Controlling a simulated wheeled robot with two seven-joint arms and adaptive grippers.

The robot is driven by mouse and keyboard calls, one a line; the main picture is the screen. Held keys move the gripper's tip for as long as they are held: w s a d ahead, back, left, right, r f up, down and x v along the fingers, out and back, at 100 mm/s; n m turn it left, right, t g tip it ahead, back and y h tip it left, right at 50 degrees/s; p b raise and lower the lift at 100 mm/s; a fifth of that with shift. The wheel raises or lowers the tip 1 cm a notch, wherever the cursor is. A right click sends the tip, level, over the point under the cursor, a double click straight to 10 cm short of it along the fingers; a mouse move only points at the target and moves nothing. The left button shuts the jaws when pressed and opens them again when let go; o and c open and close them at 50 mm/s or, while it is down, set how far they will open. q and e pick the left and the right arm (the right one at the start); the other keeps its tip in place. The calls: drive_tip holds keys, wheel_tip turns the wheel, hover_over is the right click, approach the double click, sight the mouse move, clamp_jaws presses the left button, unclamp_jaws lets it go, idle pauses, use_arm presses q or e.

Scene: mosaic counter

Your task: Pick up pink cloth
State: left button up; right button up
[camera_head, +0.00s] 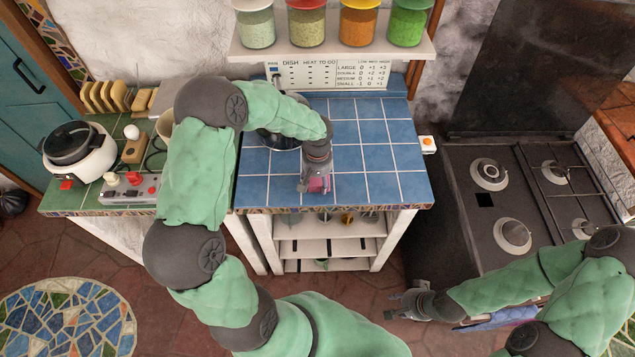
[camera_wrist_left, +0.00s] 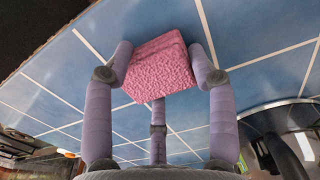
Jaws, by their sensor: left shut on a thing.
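The pink cloth (camera_wrist_left: 155,68) is a folded, rough-textured block between the fingertips of my left gripper (camera_wrist_left: 160,72) in the left wrist view. The side fingers press on its left and right edges. In the head view, my left gripper (camera_head: 315,186) points down at the blue tiled counter (camera_head: 375,158), near its front edge. Only a small part of the pink cloth (camera_head: 319,185) shows there. I cannot tell whether the cloth touches the tiles. My right gripper (camera_head: 408,303) is low in front of the stove, with its finger opening unclear.
A dark round pan (camera_head: 280,138) is behind my left forearm. The stove (camera_head: 490,215) stands to the right. A rice cooker (camera_head: 78,150) and a control box (camera_head: 130,188) stand on the green counter at left. A shelf with jars (camera_head: 307,22) hangs above. The blue counter's right side is clear.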

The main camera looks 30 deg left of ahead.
use_arm(q)
drive_tip(key=shift+r, duration=0.15)
drive_tip(key=shift+r, duration=0.6)
drive_tip(key=s+d+r+p, duration=0.1)
drive_tip(key=s+r+p, duration=0.1)
drive_tip(key=s+r, duration=0.9)
drive_tip(key=s, duration=0.3)
drive_tip(key=shift+d+r, duration=0.25)
